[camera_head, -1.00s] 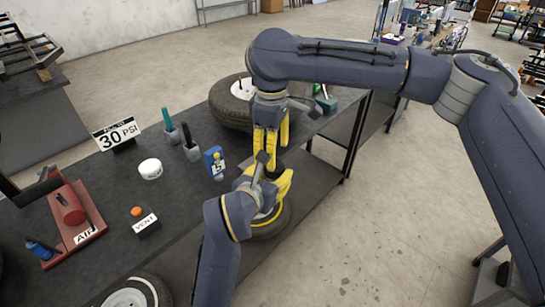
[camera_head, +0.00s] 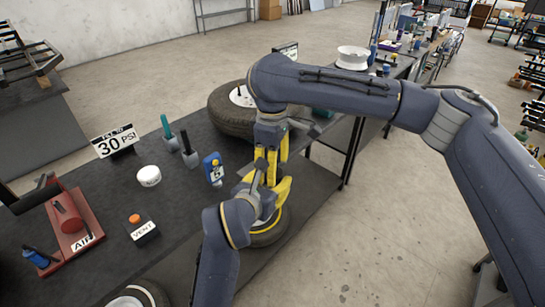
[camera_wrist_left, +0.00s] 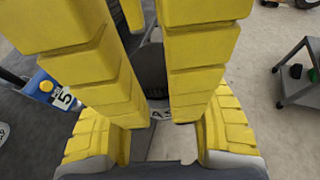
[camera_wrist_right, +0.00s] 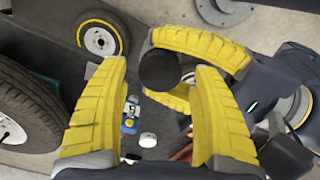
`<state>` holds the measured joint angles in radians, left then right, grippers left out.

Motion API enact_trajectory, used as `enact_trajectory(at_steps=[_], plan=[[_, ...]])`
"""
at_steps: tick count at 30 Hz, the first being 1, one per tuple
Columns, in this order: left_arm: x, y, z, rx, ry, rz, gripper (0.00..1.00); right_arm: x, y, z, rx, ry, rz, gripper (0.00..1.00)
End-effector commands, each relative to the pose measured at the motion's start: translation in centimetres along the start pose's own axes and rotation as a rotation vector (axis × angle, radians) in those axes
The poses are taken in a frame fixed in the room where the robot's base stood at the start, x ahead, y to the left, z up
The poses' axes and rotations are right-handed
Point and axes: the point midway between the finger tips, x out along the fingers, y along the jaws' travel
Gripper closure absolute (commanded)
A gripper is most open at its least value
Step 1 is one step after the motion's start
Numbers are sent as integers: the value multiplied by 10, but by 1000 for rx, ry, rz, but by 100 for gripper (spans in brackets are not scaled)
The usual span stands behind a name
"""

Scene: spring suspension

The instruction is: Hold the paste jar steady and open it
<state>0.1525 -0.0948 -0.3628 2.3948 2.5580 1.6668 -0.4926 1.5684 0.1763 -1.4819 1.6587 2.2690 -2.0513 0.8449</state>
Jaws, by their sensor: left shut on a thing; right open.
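The paste jar has a dark round lid (camera_wrist_right: 160,70), seen from above in the right wrist view. In the left wrist view its dark side (camera_wrist_left: 151,70) and part of a lettered label show between yellow fingers. My left gripper (camera_head: 272,197) is shut around the jar and holds it up beside the bench. My right gripper (camera_head: 268,170) points down from above, open. Its fingers (camera_wrist_right: 160,75) are on either side of the lid; I cannot tell whether they touch it. In the head view the grippers mostly hide the jar.
The dark bench (camera_head: 110,195) carries a white round tub (camera_head: 148,176), a blue gauge (camera_head: 213,168), a VENT block (camera_head: 143,230), a red AIR unit (camera_head: 70,222) and a 30 PSI sign (camera_head: 116,141). A tire (camera_head: 232,112) lies behind the grippers. Open floor is to the right.

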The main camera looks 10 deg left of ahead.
Motion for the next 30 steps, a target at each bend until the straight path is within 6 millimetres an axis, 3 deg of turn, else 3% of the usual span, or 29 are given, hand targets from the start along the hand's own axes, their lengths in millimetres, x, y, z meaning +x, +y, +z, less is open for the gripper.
enact_trajectory(at_steps=[7, 19, 30], plan=[[0, 0, 0, 0, -1, 0, 100, 15, 0, 0, 1, 0, -1, 35], [0, 0, 0, 0, -1, 0, 100, 17, 0, 0, 0, 0, 0, 36], [0, 0, 0, 0, -1, 0, 100, 17, 0, 0, 0, 0, 0, 79]])
